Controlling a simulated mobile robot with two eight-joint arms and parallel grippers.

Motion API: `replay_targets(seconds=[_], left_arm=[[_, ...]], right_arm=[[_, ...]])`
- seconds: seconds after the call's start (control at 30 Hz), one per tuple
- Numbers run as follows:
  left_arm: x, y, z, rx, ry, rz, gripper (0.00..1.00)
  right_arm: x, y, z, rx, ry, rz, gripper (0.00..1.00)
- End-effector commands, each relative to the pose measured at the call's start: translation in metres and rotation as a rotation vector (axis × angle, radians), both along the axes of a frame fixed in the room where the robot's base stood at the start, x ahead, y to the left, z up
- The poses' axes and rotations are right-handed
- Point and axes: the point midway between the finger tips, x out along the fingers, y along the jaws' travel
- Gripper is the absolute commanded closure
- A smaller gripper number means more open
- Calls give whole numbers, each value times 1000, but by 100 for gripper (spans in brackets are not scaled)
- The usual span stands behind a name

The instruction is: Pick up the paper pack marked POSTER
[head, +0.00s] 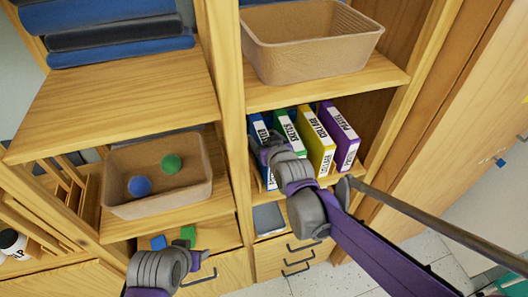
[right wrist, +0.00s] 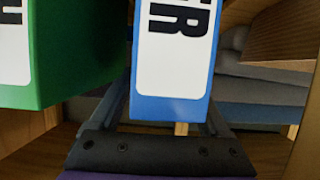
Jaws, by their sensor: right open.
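The blue paper pack (head: 261,128) stands upright at the left end of a row on the right-hand shelf. Only part of its label shows; in the right wrist view the blue pack (right wrist: 172,100) reads "ER". My right gripper (head: 257,150) is at its front, partly hiding it. It is open, with one finger on each side of the pack's lower part; I cannot tell whether they touch it. My left gripper (head: 196,262) is low, in front of the left cabinet, and its jaws are unclear.
The green pack (head: 289,130) is close beside the blue one, then the yellow (head: 318,140) and purple (head: 341,135) packs. A bin (head: 310,55) sits on the shelf above. Another bin (head: 158,205) with two balls is at left. An upright panel divides the shelves.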

Motion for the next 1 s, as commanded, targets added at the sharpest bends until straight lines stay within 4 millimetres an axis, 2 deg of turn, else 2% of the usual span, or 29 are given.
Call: replay_targets(seconds=[0.1,0.37,0.8,1.0], left_arm=[[0,0,0,0,0,0,43],[0,0,0,0,0,0,43],[0,0,0,0,0,0,43],[0,0,0,0,0,0,43]], right_arm=[[8,2,-4,0,0,0,20],[9,3,-5,-1,1,-1,20],[9,3,-5,0,0,-1,99],[9,3,-5,0,0,-1,100]])
